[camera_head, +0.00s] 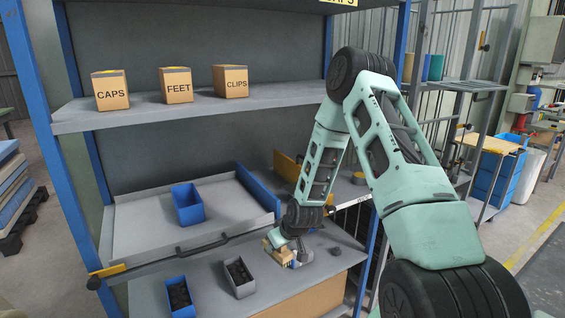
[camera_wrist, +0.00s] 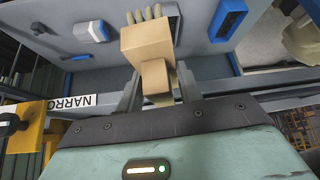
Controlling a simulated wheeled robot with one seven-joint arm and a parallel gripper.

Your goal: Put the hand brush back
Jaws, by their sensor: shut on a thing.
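The hand brush is a tan wooden block (camera_wrist: 155,45) with pale bristle tufts at its far end in the wrist view. My gripper (camera_wrist: 157,88) is shut on its narrow tan handle, one finger on each side. In the head view my gripper (camera_head: 290,238) is low over the grey worktop, at the end of my arm. The tan brush (camera_head: 284,257) shows just below it, partly hidden by the gripper. I cannot tell whether it touches the worktop.
A blue bin (camera_head: 179,296) and a grey bin (camera_head: 239,278) with dark parts stand left of my gripper. An empty blue bin (camera_head: 187,204) stands on a pulled-out tray (camera_head: 140,215) behind. Boxes labelled CAPS (camera_head: 111,90), FEET (camera_head: 176,85) and CLIPS (camera_head: 231,81) stand on the shelf above.

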